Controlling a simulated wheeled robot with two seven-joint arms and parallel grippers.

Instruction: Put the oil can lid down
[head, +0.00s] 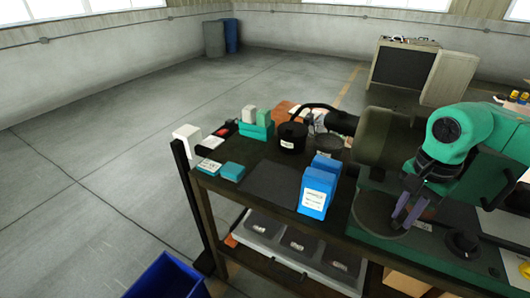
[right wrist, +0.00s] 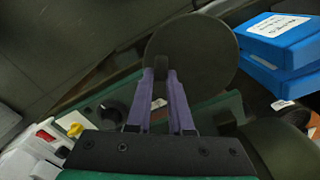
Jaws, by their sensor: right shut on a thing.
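My right gripper (head: 398,222) comes in from the right in the head view. Its purple fingers are shut on a dark round disc, the oil can lid (head: 376,212), at the disc's near edge. In the right wrist view the fingers (right wrist: 160,75) close on the lid (right wrist: 198,50), which extends beyond the tips. The lid is over or close to a green machine base (head: 400,252); I cannot tell whether it touches. I cannot make out the oil can for sure. My left gripper does not show.
Blue boxes (head: 318,187) stand left of the lid on a dark bench, beside a bare dark mat (head: 270,183). A black pot (head: 292,138) is farther back. A black knob (head: 463,243) sits right of the gripper. A blue bin (head: 168,278) is on the floor.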

